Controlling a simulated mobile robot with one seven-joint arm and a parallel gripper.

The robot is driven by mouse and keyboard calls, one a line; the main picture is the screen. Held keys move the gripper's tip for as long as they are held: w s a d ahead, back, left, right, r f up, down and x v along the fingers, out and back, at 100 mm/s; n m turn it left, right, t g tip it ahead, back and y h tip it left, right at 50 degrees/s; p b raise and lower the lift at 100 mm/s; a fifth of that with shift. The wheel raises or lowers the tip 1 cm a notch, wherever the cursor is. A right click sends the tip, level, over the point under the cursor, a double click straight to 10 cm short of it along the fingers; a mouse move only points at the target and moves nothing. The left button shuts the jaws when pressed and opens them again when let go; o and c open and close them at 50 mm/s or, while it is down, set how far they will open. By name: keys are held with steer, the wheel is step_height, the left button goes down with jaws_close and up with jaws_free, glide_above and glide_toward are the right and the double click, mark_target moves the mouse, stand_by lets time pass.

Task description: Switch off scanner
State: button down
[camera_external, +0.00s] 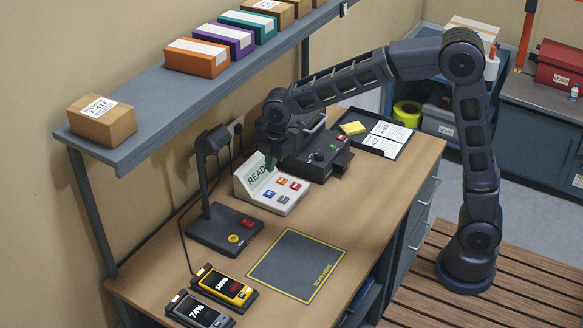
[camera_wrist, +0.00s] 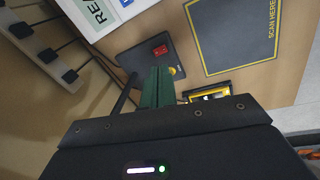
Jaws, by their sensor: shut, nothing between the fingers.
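The scanner stand (camera_external: 225,228) has a dark flat base with a red button (camera_external: 246,223) and a yellow button (camera_external: 233,239). Its post and tilted head (camera_external: 212,140) rise at the back of the base. The base (camera_wrist: 140,55), red button (camera_wrist: 160,50) and yellow button (camera_wrist: 174,71) also show in the wrist view. My gripper (camera_external: 270,163) is shut and empty, above the white console reading "READY" (camera_external: 272,190), up and right of the scanner base. In the wrist view its green fingers (camera_wrist: 157,75) overlap the base's near edge; contact is not visible.
A marked "SCAN HERE" mat (camera_external: 297,265) lies clear. Yellow (camera_external: 226,285) and grey (camera_external: 200,311) handhelds sit front left. A dark label printer (camera_external: 315,155) stands right of the console. A shelf (camera_external: 190,85) with boxes hangs above the bench's back.

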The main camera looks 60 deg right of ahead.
mark_target(246, 221)
steer(key=w+a+f+n, duration=0.2)
steer(key=w+a+f, duration=0.2)
steer(key=w+f, duration=0.1)
steer(key=shift+w+a+f+n, duration=0.15)
steer(key=shift+a+f+n, duration=0.25)
steer(key=shift+f, duration=0.15)
steer(key=f, duration=0.4)
steer(key=w+f, duration=0.1)
steer(key=f, duration=0.9)
steer(key=shift+w, duration=0.3)
steer(key=shift+w+f, duration=0.1)
steer(key=shift+f, duration=0.05)
steer(key=shift+s, duration=0.85)
steer(key=shift+r, duration=0.25)
